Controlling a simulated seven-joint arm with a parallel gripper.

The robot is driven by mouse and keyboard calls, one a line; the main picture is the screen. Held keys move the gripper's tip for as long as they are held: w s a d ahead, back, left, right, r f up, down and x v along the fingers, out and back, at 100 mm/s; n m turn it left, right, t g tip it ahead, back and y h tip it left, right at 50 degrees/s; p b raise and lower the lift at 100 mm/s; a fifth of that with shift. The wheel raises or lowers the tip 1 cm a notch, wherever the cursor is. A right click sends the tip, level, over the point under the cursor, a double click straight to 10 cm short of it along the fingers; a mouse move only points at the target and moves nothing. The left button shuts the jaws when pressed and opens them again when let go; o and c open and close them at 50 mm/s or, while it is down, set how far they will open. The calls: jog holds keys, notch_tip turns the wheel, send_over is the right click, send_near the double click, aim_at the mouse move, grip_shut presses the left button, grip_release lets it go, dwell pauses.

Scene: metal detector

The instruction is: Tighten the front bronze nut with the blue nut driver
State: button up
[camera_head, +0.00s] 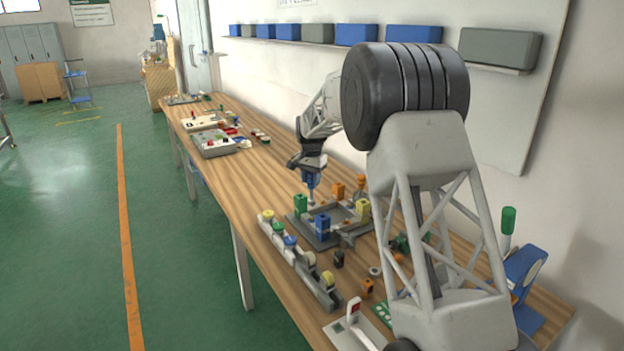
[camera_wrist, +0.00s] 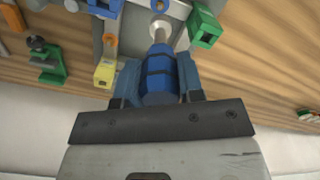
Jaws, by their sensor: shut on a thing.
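My gripper (camera_head: 309,165) is shut on the blue nut driver (camera_head: 310,180) and holds it shaft down over the far left part of the grey frame fixture (camera_head: 297,225). In the wrist view the driver's blue handle (camera_wrist: 160,75) sits between the fingers of my gripper (camera_wrist: 159,88). Its metal shaft reaches a pale round spot on the fixture. The driver's tip hides what lies under it, so I cannot tell whether it is seated on a nut. An orange-bronze ring, perhaps a nut (camera_wrist: 110,41), shows left of the shaft.
Green (camera_head: 300,204), blue (camera_head: 322,226) and yellow (camera_head: 363,209) blocks stand around the fixture. A grey rack with coloured round pieces (camera_head: 284,240) lies along the table's left edge. Loose small parts lie nearer. A white wall board stands behind the table.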

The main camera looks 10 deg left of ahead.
aim_at(311, 201)
jog(key=shift+f, duration=0.2)
jog(key=shift+f, duration=2.25)
jog(key=shift+s, duration=0.2)
jog(key=shift+f, duration=1)
dwell(1.3)
jog(key=o, duration=1.1)
jog(key=shift+c, duration=0.2)
jog(key=shift+c, duration=0.5)
jog(key=shift+c, duration=0.6)
